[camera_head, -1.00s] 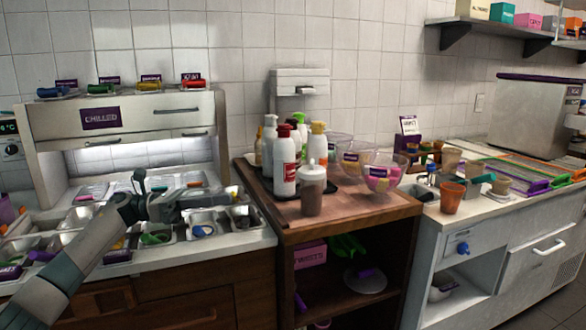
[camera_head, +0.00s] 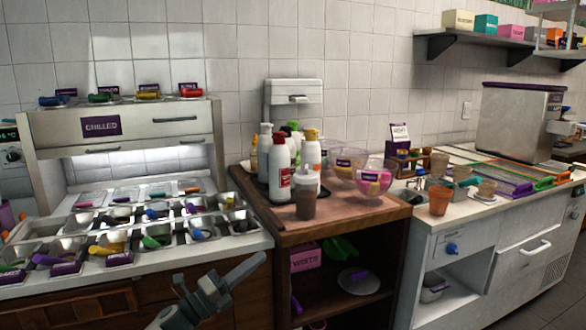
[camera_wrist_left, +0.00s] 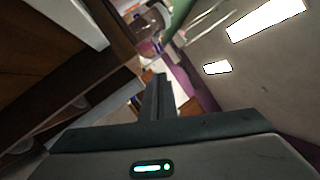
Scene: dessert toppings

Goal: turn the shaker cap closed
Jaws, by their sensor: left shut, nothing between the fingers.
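The shaker (camera_head: 306,200) stands upright near the front of the wooden counter top, with dark brown contents and a pale translucent cap (camera_head: 306,177). I cannot tell from here whether the cap is turned open or closed. My left gripper (camera_head: 262,258) is shut and empty, low in front of the cabinets, below and left of the shaker and apart from it. In the left wrist view its closed fingers (camera_wrist_left: 158,82) point toward blurred, tilted furniture. My right gripper is in neither view.
White bottles (camera_head: 279,168) stand close behind the shaker, and clear bowls (camera_head: 374,178) stand to its right. The wooden counter (camera_head: 345,213) is clear just in front and right of the shaker. Metal topping bins (camera_head: 205,228) fill the left counter.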

